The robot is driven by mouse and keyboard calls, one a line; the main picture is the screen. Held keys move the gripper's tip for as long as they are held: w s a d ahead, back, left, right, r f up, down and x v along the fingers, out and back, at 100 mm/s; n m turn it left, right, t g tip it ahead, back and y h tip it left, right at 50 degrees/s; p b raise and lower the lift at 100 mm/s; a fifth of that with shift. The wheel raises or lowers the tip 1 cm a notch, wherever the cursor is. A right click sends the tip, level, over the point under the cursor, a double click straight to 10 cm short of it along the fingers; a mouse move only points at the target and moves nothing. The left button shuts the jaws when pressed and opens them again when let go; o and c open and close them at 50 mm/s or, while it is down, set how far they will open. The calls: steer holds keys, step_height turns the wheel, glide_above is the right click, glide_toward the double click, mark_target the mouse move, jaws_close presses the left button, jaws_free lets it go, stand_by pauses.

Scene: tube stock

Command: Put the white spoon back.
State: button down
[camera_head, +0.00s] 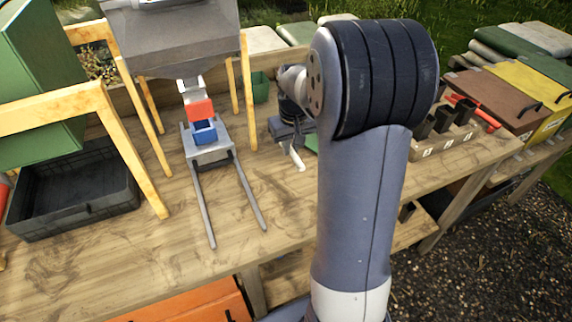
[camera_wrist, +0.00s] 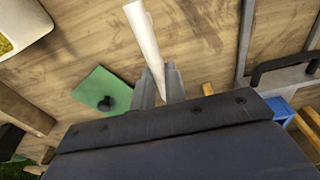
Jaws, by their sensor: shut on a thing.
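The white spoon (camera_wrist: 146,38) is held in my gripper (camera_wrist: 160,85), and its pale shaft sticks out past the fingertips in the wrist view. My gripper (camera_head: 291,147) is shut on it above the wooden bench, behind my arm in the head view. A small white end of the spoon (camera_head: 298,164) shows below the gripper there. The rest of the spoon is hidden by the fingers. I cannot tell which end of it is gripped. A block with black slots (camera_head: 443,131) stands at the right of the bench; no spoon is clear in it.
A green lid with a black knob (camera_wrist: 103,97) lies near the gripper. A metal stand with two long rails (camera_head: 207,153) holds a blue cup (camera_head: 204,132) under a grey hopper (camera_head: 180,38). A black crate (camera_head: 75,190) is at left. The front middle bench is clear.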

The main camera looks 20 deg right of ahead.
mark_target(290, 170)
steer(key=shift+f, duration=2.85)
steer(key=shift+f, duration=0.2)
steer(key=c, duration=1.5)
jaws_free()
steer(key=shift+o, duration=0.2)
steer(key=shift+r, duration=0.15)
steer(key=r, duration=0.4)
steer(key=s+r, duration=0.1)
steer(key=r, duration=0.7)
steer(key=shift+s, duration=0.3)
